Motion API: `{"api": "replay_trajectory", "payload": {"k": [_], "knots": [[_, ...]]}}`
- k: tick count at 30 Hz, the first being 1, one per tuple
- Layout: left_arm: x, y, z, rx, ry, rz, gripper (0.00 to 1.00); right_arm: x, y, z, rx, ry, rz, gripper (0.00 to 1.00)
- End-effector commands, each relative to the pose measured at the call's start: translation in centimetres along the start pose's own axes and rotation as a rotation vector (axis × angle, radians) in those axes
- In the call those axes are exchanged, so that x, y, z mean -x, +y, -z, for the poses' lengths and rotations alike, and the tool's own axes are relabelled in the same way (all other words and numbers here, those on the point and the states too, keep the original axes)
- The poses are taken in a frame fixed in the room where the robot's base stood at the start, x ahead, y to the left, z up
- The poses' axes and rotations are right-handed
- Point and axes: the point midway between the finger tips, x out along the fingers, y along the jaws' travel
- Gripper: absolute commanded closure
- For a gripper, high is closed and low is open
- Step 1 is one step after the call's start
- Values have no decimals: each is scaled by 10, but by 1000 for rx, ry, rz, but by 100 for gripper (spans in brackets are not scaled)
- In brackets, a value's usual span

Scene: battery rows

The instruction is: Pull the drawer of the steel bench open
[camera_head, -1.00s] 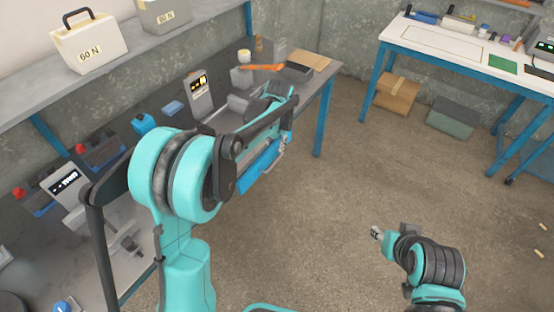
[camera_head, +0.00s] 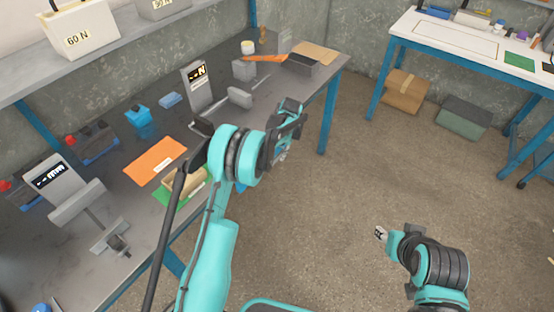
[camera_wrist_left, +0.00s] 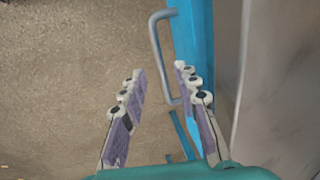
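The steel bench (camera_head: 140,205) runs along the left wall in the head view. In the left wrist view the blue drawer front (camera_wrist_left: 196,45) carries a grey U-shaped handle (camera_wrist_left: 157,50). My left gripper (camera_wrist_left: 160,75) is open and empty, with its fingertips on either side of the handle's near end. I cannot tell whether they touch it. In the head view my left gripper (camera_head: 285,150) is beside the bench's front edge, and the arm hides most of the drawer. My right gripper (camera_head: 380,233) is over open floor at the lower right, too small to read.
The bench top holds two grey gauges (camera_head: 197,88), an orange sheet (camera_head: 155,161), a blue box (camera_head: 138,116) and a grey tray (camera_head: 302,66). A white-topped table (camera_head: 450,45) stands at the far right, with boxes below it. The floor between is clear.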

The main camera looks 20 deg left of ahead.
Motion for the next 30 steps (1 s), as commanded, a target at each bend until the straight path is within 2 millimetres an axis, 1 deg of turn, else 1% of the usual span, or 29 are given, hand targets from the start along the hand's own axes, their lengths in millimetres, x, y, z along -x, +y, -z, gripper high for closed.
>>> {"api": "replay_trajectory", "payload": {"k": [1,3,6,9,15,17,18,19,26,30], "knots": [[-13,1,0,0,0,0,69,-6,0,-4,0,0,0,60],[-25,0,0,0,0,0,69,-10,0,-7,0,0,0,60],[-35,0,0,0,0,0,69,-13,0,-10,0,0,0,60],[-39,0,0,0,1,0,69,-14,0,-10,0,0,0,60],[-38,0,0,0,1,0,69,-13,0,-10,0,0,0,60],[-38,0,0,0,1,0,85,-13,0,-9,0,0,0,60],[-38,0,0,0,1,0,96,-13,0,-10,0,0,0,60],[-38,0,0,0,1,0,100,-13,0,-10,0,0,0,60],[-38,0,0,0,1,0,100,-13,0,-10,0,0,0,60],[-37,5,5,-1,1,-1,100,-13,0,-9,0,0,0,60]]}}
